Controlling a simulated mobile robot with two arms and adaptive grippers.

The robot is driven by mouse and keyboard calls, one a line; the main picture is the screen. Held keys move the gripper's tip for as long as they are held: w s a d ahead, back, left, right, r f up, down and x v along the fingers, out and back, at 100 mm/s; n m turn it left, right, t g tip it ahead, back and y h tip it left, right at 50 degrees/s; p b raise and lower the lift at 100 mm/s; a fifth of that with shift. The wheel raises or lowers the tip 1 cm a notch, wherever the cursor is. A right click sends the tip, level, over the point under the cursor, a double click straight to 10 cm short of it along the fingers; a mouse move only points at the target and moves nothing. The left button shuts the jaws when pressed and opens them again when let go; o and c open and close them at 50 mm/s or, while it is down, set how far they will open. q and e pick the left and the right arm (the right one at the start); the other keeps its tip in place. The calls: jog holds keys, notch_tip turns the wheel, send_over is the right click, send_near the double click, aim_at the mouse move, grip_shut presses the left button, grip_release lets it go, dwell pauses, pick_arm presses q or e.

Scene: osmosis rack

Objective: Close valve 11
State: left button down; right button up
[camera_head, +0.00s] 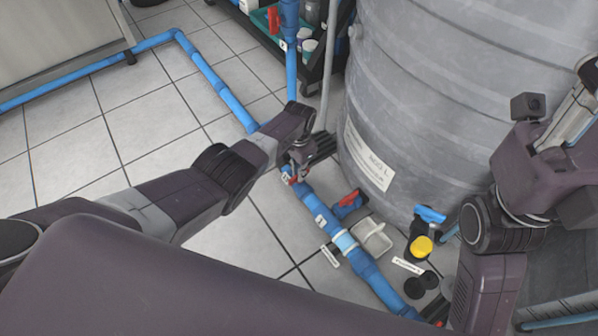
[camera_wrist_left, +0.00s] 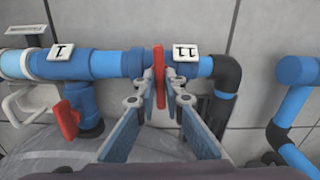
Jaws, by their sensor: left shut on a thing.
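Valve 11 sits on the blue floor pipe, with a white "11" tag (camera_wrist_left: 185,52) beside it in the left wrist view. Its red handle (camera_wrist_left: 159,73) stands crosswise to the pipe in that view. My left gripper (camera_wrist_left: 160,92) is shut on this handle, with one finger on each side. In the head view my left gripper (camera_head: 300,168) reaches down to the pipe beside the tank and hides most of the valve. My right arm is at the right edge of the head view; its fingers do not show clearly.
A neighbouring valve with a "1" tag (camera_wrist_left: 61,52) has a red handle (camera_wrist_left: 67,119). The large grey tank (camera_head: 450,110) stands close to the pipe. A valve with a blue handle and yellow cap (camera_head: 421,246) is on the floor. Open tiles lie left of the pipe.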

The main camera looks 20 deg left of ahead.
pick_arm(q)
jog(key=shift+m, duration=0.5)
jog(key=c, duration=2)
grip_release()
jog(key=shift+r, duration=6.05)
